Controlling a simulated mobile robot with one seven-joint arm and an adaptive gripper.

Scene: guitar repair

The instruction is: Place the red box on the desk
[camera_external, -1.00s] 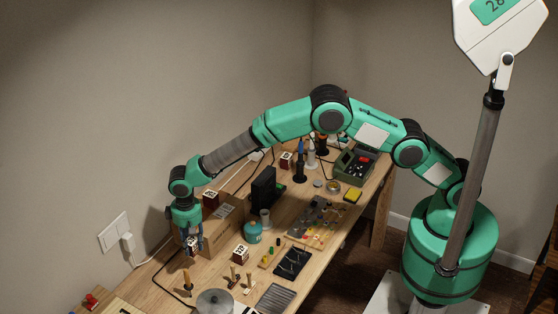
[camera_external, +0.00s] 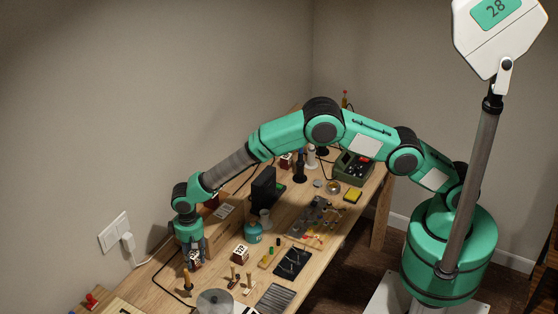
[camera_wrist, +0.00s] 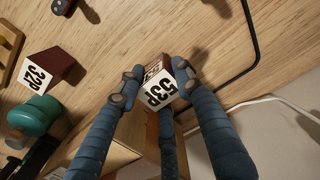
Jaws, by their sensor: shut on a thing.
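My gripper (camera_external: 193,256) is at the left part of the wooden desk (camera_external: 152,284), pointing down. It is shut on a dark red box with a white lettered label (camera_wrist: 160,91), which sits between its fingertips in the wrist view. I cannot tell whether the held box touches the desk. A second dark red box with a white label (camera_external: 240,254) stands on the desk to the right of my gripper; it also shows at the left of the wrist view (camera_wrist: 62,66).
A cardboard box (camera_external: 228,214) is beside my wrist. A teal bottle (camera_external: 253,233) stands on the desk. Wooden-handled tools (camera_external: 188,282) and a round metal tin (camera_external: 215,302) are in front. A black cable (camera_wrist: 246,62) runs along the wall side. Bare wood lies under my gripper.

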